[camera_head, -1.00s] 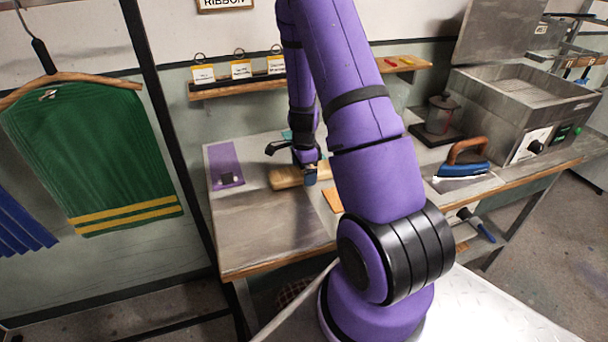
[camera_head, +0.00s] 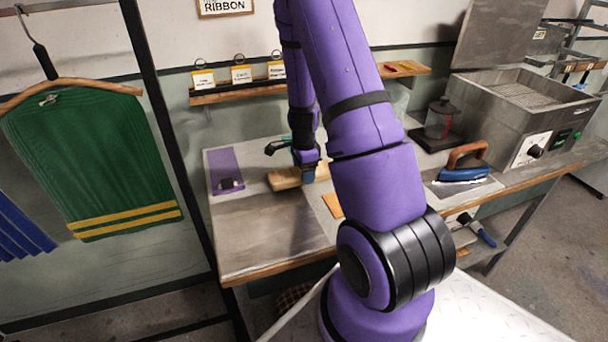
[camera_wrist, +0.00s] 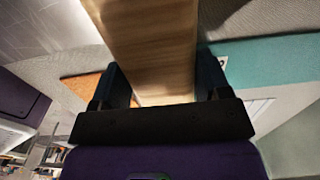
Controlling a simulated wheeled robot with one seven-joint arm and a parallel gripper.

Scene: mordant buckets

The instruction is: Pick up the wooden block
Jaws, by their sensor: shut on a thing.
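The wooden block (camera_head: 286,179) is pale and long, over the worktable near its back in the head view. My gripper (camera_head: 309,172) is at its right end, with the arm coming down from above. In the wrist view the block (camera_wrist: 152,45) runs between the two dark fingers of my gripper (camera_wrist: 165,85), which are shut on its sides. A dark shadow under the block in the head view shows it a little above the tabletop. My arm hides part of the table to the right of the block.
A purple mat (camera_head: 225,170) with a small dark item lies left of the block. A blue iron (camera_head: 462,172) and a lidded jar (camera_head: 440,117) stand to the right. A wall shelf (camera_head: 235,93) with tags is behind. The table's front left (camera_head: 265,235) is clear.

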